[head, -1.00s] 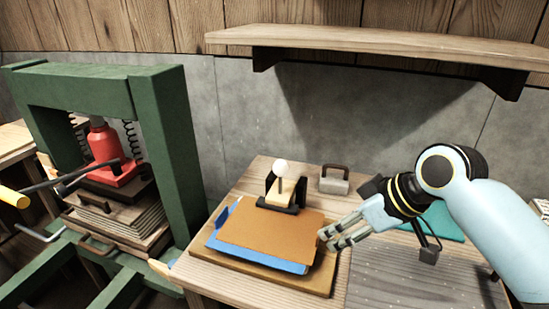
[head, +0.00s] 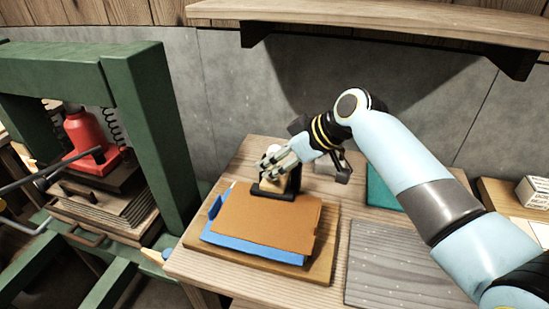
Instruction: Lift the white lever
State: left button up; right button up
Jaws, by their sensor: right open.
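The white-knobbed lever stands on a small black bracket (head: 272,193) at the far edge of a brown sheet (head: 268,221). My right gripper (head: 270,163) is open right at the lever, with its fingers pointing left over the bracket. The fingers largely hide the lever and its white knob, so I cannot tell whether they touch it. My left gripper is not in view.
The brown sheet and a blue sheet (head: 252,249) lie on a wooden board (head: 318,270) on the table. A teal item (head: 381,190) lies behind the grey panel (head: 400,270). A green press (head: 150,130) stands left; a shelf (head: 380,14) hangs above.

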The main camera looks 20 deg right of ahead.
jog(key=shift+w+a+f, duration=0.1)
jog(key=shift+w+f, duration=0.05)
grip_shut()
